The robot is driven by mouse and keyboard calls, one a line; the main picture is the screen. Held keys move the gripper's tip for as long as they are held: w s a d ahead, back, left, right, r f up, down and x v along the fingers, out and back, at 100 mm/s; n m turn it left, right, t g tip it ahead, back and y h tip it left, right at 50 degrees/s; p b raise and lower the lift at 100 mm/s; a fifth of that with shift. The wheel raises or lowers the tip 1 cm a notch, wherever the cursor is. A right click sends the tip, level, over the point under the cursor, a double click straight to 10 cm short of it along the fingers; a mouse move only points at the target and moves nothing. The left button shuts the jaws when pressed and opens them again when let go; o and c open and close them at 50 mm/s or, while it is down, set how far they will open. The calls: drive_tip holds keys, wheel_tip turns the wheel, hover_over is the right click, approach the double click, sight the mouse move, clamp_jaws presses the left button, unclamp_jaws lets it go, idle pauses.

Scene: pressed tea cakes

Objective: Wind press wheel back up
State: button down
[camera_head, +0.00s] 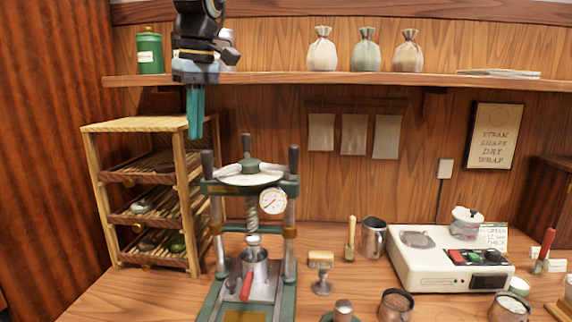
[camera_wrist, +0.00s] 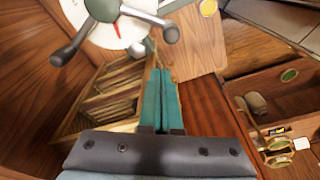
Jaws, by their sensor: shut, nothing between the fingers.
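The tea press (camera_head: 207,205) stands on the counter left of centre, with a green frame and steel posts. Its press wheel (camera_head: 246,168) is on top, with a green hub and dark upright handles over a pale disc. The wheel also shows at the top left of the wrist view (camera_wrist: 103,9). Below it are a threaded screw (camera_head: 252,214) and a metal cup with a red handle (camera_head: 255,265). My gripper (camera_head: 195,136) points down with its teal fingers shut and empty. It appears above and left of the wheel, apart from it. The fingers also show in the wrist view (camera_wrist: 158,72).
A wooden rack (camera_head: 130,127) with slatted trays stands left of the press. A long shelf (camera_head: 300,80) carries a green tin (camera_head: 150,53) and cloth bags (camera_head: 366,50). A pressure gauge (camera_head: 272,201) sits on the press front. A white heater (camera_head: 420,271) and several cups fill the right counter.

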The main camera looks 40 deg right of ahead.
wheel_tip(320, 180, down, 4)
drive_tip(key=shift+f+b, duration=0.15)
drive_tip(key=shift+b, duration=1.1)
drive_tip(key=shift+s, duration=0.4)
drive_tip(key=shift+s, duration=0.7)
drive_tip(key=shift+s+d, duration=0.1)
drive_tip(key=shift+s, duration=0.1)
drive_tip(key=s+b, duration=0.1)
drive_tip(key=s, duration=0.2)
drive_tip(key=shift+s, duration=0.2)
drive_tip(key=shift+d, duration=0.1)
